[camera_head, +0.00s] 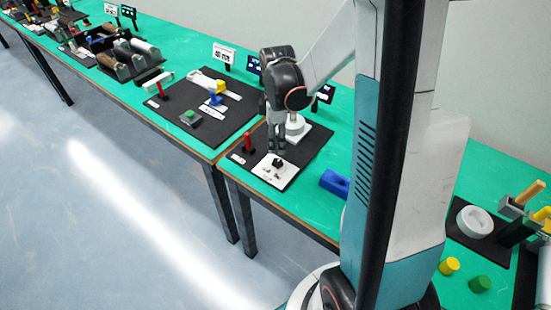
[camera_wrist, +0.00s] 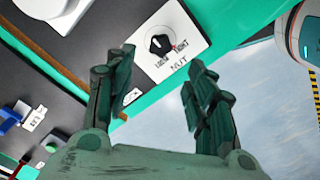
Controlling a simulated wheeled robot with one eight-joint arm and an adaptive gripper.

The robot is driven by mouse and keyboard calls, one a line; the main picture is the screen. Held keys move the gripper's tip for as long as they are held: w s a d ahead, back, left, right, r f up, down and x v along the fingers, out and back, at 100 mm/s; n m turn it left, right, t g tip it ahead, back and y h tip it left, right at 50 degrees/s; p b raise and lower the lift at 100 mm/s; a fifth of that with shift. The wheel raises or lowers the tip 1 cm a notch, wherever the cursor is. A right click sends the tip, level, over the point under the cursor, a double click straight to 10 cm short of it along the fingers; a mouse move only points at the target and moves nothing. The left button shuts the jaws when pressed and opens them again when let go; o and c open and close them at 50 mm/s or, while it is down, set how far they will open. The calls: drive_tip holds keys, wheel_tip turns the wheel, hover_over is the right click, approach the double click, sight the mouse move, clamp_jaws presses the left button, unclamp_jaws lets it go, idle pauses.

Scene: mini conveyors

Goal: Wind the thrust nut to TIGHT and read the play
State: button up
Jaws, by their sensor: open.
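The thrust nut (camera_wrist: 159,45) is a small black knob on a white plate (camera_wrist: 186,30) marked LOOSE, TIGHT and NUT. It also shows in the head view (camera_head: 279,161), low on a black board (camera_head: 313,148). My gripper (camera_head: 276,151) points down just above the nut. In the wrist view its fingers (camera_wrist: 162,60) are spread with nothing between them, and the nut appears beyond the tips, apart from them. Which mark the nut points to is not clear. A play reading cannot be made out.
A blue block (camera_head: 334,183) lies to the right on the green bench. Another black board (camera_head: 230,117) with tools lies to the left.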

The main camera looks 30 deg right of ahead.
sight(277, 161)
wheel_tip(277, 161, down, 9)
drive_tip(key=b, duration=0.2)
drive_tip(key=shift+b, duration=0.35)
drive_tip(key=c, duration=1.1)
